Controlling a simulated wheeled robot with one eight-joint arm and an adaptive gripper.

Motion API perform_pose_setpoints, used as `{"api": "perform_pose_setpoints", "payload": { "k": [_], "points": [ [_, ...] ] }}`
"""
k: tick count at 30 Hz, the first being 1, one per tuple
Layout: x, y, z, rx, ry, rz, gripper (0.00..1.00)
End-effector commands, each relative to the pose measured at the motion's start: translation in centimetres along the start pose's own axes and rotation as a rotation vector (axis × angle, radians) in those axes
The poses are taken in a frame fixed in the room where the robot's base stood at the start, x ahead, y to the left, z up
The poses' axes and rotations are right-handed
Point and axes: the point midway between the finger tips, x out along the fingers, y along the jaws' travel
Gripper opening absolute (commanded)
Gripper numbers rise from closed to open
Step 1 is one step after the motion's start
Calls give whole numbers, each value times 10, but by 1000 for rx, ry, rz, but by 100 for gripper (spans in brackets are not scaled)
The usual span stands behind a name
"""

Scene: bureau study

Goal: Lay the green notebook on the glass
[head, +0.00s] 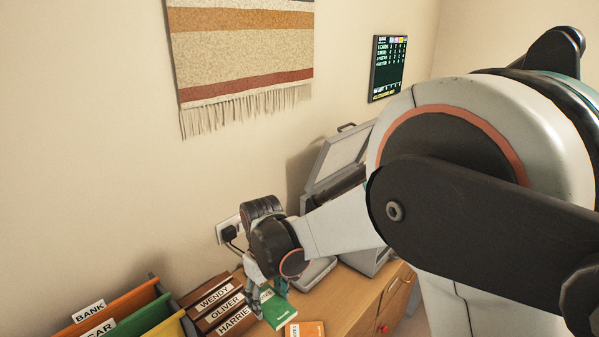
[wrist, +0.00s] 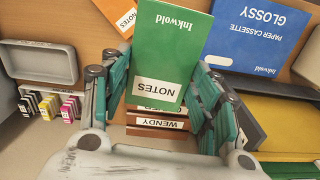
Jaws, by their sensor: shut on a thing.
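The green notebook (wrist: 165,45), labelled NOTES and Inkwold, sits between the two fingers of my gripper (wrist: 160,82) in the wrist view. The gripper is shut on it. In the head view the green notebook (head: 277,308) hangs from my gripper (head: 264,290), just right of the brown name-labelled rack. A grey machine with its lid (head: 341,157) raised stands at the back of the desk, beyond my forearm. My arm hides much of it, and I cannot clearly see its glass.
An orange notebook (head: 306,328) lies near the green one. The brown rack (head: 205,300) and upright coloured folders (head: 140,316) are at the left. The wrist view shows a blue paper cassette (wrist: 257,35), a grey tray (wrist: 38,62) and several ink cartridges (wrist: 48,104).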

Motion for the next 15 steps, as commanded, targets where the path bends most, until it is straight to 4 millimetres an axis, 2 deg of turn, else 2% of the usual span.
{"api": "perform_pose_setpoints", "payload": {
  "k": [1, 5, 9, 15],
  "points": [
    [4, 18, 9, 48, 0, 0, 28],
    [14, 68, 39, 193, 0, 0, 28],
    [26, 118, 79, 360, 0, 0, 28],
    [40, 175, 140, 582, 0, 0, 28]
  ]
}}
